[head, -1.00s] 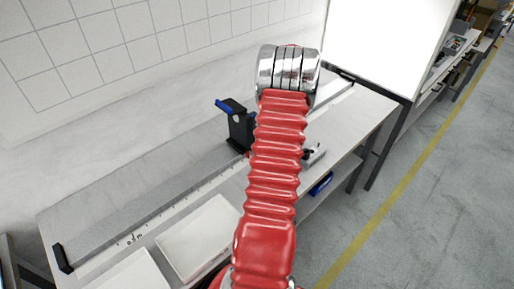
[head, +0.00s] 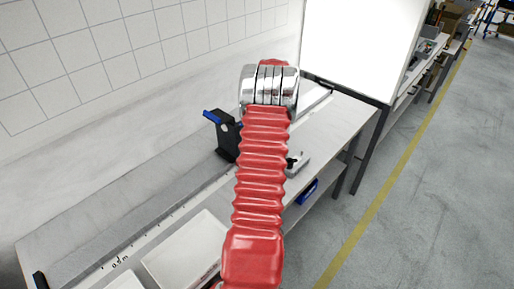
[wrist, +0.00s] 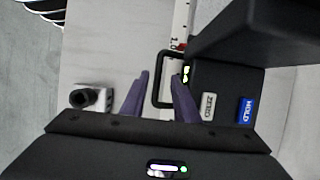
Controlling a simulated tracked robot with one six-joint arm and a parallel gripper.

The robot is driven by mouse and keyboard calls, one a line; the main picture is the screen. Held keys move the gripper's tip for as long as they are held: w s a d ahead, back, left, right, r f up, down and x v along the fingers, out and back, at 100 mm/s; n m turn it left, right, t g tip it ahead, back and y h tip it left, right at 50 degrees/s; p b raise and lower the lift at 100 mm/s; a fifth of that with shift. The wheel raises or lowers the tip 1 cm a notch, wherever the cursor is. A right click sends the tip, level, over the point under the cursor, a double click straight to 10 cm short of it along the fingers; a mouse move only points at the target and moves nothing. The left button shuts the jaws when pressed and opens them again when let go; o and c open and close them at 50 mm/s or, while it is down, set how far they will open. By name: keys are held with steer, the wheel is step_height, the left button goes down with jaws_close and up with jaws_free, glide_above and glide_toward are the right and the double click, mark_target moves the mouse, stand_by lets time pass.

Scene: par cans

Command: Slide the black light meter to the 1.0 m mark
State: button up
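The black light meter (head: 227,140) stands upright on the bench in the head view, with a blue part at its top left. My arm hides its right side. In the wrist view its black base (wrist: 225,82) carries ZERO and HOLD buttons and a black loop handle (wrist: 155,82). A red pointer at the base lies beside a scale label (wrist: 174,44) that seems to read 1.0. My gripper (wrist: 160,76) has its two purple fingers apart, with the handle's outer bar between them and visible gaps. The gripper is hidden in the head view.
A white tray (head: 184,250) lies on the front of the bench. A small metal block with a black knob (wrist: 92,98) stands left of my fingers. A bright white panel (head: 347,45) stands behind the bench. The floor (head: 420,220) at right is clear.

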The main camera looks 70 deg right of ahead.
steer(key=shift+s, duration=0.1)
steer(key=shift+s+d+r, duration=0.1)
steer(key=shift+d+r, duration=0.05)
steer(key=shift+r, duration=0.3)
steer(key=v, duration=1.2)
steer(key=shift+d+r, duration=0.15)
steer(key=shift+r, duration=0.15)
steer(key=shift+s, duration=0.1)
